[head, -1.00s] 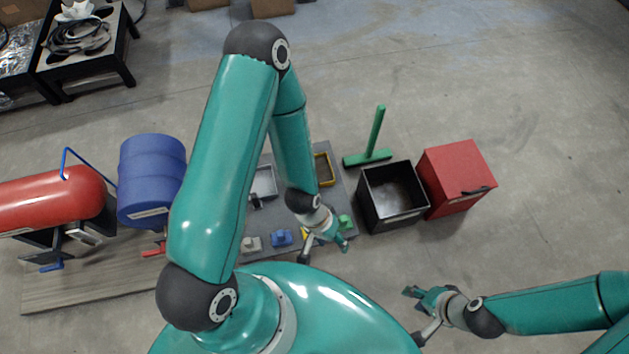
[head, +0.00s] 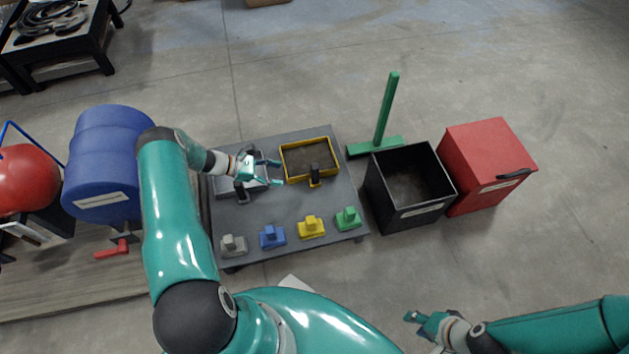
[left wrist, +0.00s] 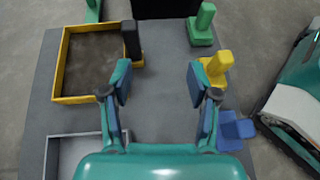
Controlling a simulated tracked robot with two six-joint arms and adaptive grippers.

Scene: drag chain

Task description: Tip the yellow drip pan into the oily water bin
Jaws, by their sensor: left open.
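The yellow drip pan (head: 299,181) lies on the grey cart top, dark inside, with an upright black handle (head: 315,174) at its near side. My left gripper (head: 280,172) is open and empty, just left of the pan, over the edge of a grey pan. In the left wrist view the yellow pan (left wrist: 80,99) and its handle (left wrist: 131,40) are ahead and left of the fingers (left wrist: 158,84). The open black bin (head: 392,216), with a label too small to read, stands on the floor right of the cart. My right gripper (head: 422,330) looks open and empty near the bottom edge.
Grey (head: 233,245), blue (head: 271,236), yellow (head: 311,227) and green (head: 347,218) blocks line the cart's near edge. A green post (head: 387,108) stands behind the black bin. A lidded red bin (head: 487,150) is right of it.

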